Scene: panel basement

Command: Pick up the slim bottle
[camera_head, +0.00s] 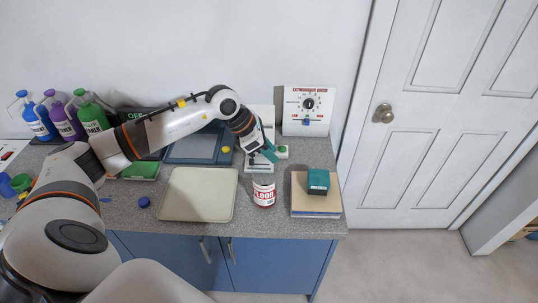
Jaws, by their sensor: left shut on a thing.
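My left arm reaches from the left across the counter. My left gripper (269,154), with teal fingers, points down and right near the back of the counter and is shut on a small, slim white thing with a green top (282,151), which I take for the slim bottle. Most of its body is hidden or too small to make out, and I cannot tell whether it touches the counter. My right gripper is not in view.
A white and red tin (264,193) stands just in front of the gripper. A dark green box (318,181) sits on a book stack (316,207) at right. A beige tray (198,194) lies at centre. A dial panel (308,110) stands behind. Pump bottles (66,118) stand at left.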

